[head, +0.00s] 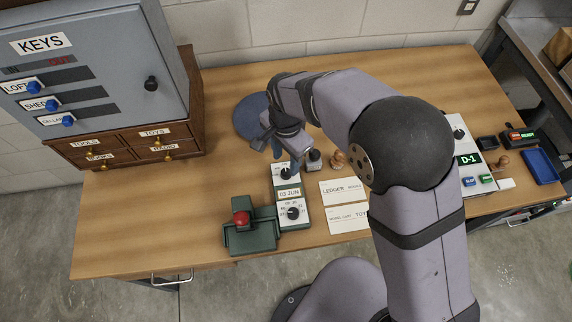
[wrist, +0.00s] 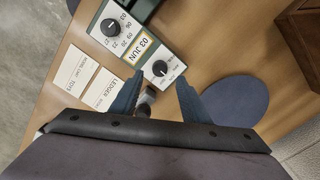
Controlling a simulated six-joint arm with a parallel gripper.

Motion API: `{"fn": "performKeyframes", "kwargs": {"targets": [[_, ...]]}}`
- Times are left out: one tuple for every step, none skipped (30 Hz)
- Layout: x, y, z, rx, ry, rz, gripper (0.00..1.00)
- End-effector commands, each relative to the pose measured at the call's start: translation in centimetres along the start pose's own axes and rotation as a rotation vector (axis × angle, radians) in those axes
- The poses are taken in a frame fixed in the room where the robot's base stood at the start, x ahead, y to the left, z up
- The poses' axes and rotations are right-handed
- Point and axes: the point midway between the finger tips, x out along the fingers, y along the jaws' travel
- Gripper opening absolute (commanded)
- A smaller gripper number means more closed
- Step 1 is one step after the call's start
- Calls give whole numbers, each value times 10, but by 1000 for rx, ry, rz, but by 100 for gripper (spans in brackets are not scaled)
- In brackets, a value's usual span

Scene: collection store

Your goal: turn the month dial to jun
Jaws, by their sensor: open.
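The green and white dater (head: 305,214) lies on the desk with two black dials. Its window (head: 289,192) reads 03 JUN, also legible in the wrist view (wrist: 142,48). The dial (head: 286,173) at the end nearer my gripper seems to be the month dial; its labels are too small to read. The numbered dial (head: 292,213) is at the other end. My gripper (head: 284,154) is open, fingers pointing down near the month dial. In the wrist view my gripper's fingertips (wrist: 158,82) stand either side of that dial's line (wrist: 160,68), apart from it.
A green press with a red knob (head: 241,217) stands left of the dater. A dark stamp (head: 313,159) and cards (head: 344,192) lie to its right. A blue round mat (head: 250,116) lies behind. The key cabinet (head: 100,70) stands at left, a D-1 device (head: 467,140) at right.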

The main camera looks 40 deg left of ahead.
Motion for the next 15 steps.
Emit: {"fn": "performKeyframes", "kwargs": {"targets": [[-5, -1, 0, 0, 1, -4, 42], [-8, -1, 0, 0, 1, -4, 42], [-12, -1, 0, 0, 1, -3, 42], [-14, -1, 0, 0, 1, -2, 42], [-16, -1, 0, 0, 1, -3, 42], [-18, -1, 0, 0, 1, -2, 42], [-19, 0, 0, 0, 1, -2, 42], [-19, 0, 0, 0, 0, -1, 42], [-20, 0, 0, 0, 0, -1, 42], [-20, 0, 0, 0, 0, -1, 42], [-20, 0, 0, 0, 0, 0, 42], [-20, 0, 0, 0, 0, 0, 42], [-20, 0, 0, 0, 0, 0, 42], [-20, 0, 0, 0, 0, 0, 42], [-20, 0, 0, 0, 0, 0, 42]]}}
